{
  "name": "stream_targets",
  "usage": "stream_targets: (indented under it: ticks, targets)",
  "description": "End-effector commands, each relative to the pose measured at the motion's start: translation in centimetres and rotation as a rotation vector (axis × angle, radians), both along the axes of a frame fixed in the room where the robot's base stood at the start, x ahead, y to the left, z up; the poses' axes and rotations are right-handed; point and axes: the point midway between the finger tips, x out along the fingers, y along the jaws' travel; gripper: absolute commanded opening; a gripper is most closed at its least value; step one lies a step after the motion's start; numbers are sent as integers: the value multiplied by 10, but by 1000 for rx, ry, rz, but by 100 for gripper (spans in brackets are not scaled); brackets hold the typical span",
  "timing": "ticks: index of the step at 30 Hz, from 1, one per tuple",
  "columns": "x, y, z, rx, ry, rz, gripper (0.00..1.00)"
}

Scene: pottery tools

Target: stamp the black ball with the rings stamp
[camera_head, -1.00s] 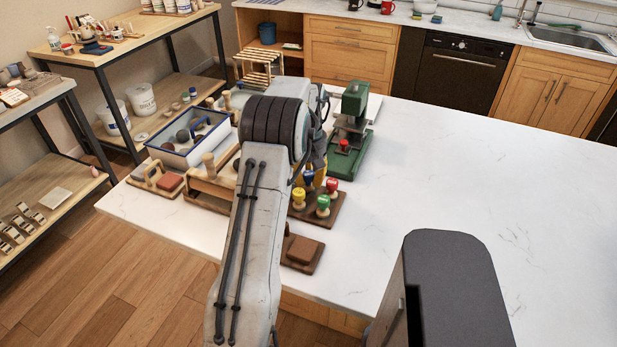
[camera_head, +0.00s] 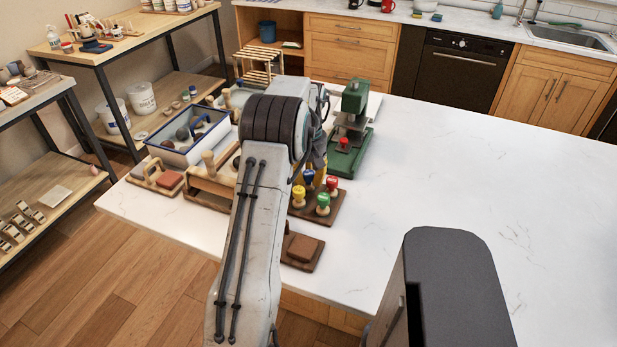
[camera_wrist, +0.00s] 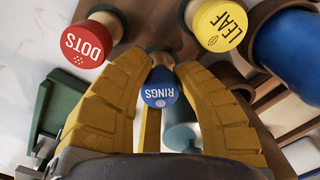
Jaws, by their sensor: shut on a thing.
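The blue rings stamp (camera_wrist: 160,88) sits between the yellow fingers of my gripper (camera_wrist: 162,72) in the wrist view, its RINGS label facing the camera. The fingers are shut on it. In the head view its blue knob (camera_head: 308,177) shows at the wooden stamp rack (camera_head: 333,208); I cannot tell whether it is lifted. The red dots stamp (camera_wrist: 87,43) and yellow leaf stamp (camera_wrist: 220,26) flank it. A dark ball (camera_head: 183,134) lies in the blue-rimmed tray (camera_head: 172,156); I cannot tell for sure that it is the black one.
A green press (camera_head: 350,130) stands behind the rack. A brown block on a wooden board (camera_head: 302,249) lies in front. Wooden tools and a wooden box (camera_head: 207,188) crowd the left. The white counter (camera_head: 470,180) is clear on the right.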

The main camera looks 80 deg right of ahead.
Motion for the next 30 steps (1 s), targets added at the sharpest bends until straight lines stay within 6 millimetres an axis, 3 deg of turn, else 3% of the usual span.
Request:
stream_targets:
  ticks: [9, 20, 30]
  targets:
    - [0, 0, 0, 0, 0, 0, 54]
    - [0, 0, 4, -1, 0, 0, 55]
    - [0, -2, 54, -6, 1, 0, 55]
